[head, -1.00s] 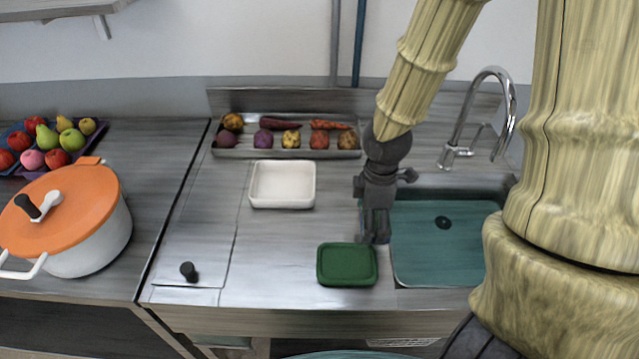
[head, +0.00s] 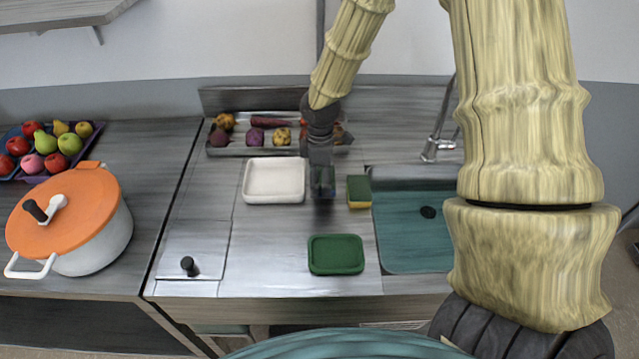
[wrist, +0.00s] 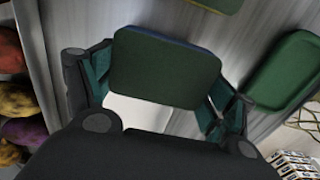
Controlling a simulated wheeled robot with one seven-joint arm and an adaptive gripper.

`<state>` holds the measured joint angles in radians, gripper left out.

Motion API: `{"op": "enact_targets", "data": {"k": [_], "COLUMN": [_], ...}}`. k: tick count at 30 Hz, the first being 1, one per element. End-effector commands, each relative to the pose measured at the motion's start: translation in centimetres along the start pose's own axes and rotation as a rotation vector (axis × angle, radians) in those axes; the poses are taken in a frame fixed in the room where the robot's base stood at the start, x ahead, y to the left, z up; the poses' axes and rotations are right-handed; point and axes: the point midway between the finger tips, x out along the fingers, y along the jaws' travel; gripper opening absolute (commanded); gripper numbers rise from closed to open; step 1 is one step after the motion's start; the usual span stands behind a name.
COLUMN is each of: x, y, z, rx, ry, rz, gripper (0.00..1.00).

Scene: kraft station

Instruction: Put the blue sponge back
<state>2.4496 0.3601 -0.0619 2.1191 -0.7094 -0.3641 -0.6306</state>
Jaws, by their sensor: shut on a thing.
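The blue sponge (wrist: 165,68) has a green top face and a thin blue edge in the wrist view. My gripper (wrist: 152,92) is shut on it, with a finger at each side. In the head view my gripper (head: 322,190) points down just right of the white square dish (head: 274,181), and the sponge is mostly hidden between the fingers. A green and yellow sponge (head: 359,191) stands right of my gripper at the sink's left edge; its edge shows at the top of the wrist view (wrist: 222,4). The green dish (head: 335,254) lies nearer the counter's front and looks empty.
The sink (head: 415,235) with its tap (head: 437,140) is to the right. A tray of vegetables (head: 232,150) is at the back. A white pot with orange lid (head: 70,215) and fruit trays (head: 88,137) are left. The counter left of the green dish is mostly clear.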

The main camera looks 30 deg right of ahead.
Motion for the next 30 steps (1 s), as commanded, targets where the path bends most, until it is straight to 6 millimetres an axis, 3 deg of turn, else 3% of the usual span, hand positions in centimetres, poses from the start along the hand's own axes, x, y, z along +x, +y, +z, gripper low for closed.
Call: {"op": "enact_targets", "data": {"k": [15,28,29,30], "x": [3.4,3.9,3.9,3.8], "y": [-0.1,0.0,0.0,0.0], "z": [0.1,0.0,0.0,0.0], "rx": [0.001,0.000,0.000,0.000], "ry": [-0.001,-0.001,0.000,0.000], "rz": [-0.001,0.000,0.000,0.000], "gripper": [0.61,0.61,0.85,0.93]}}
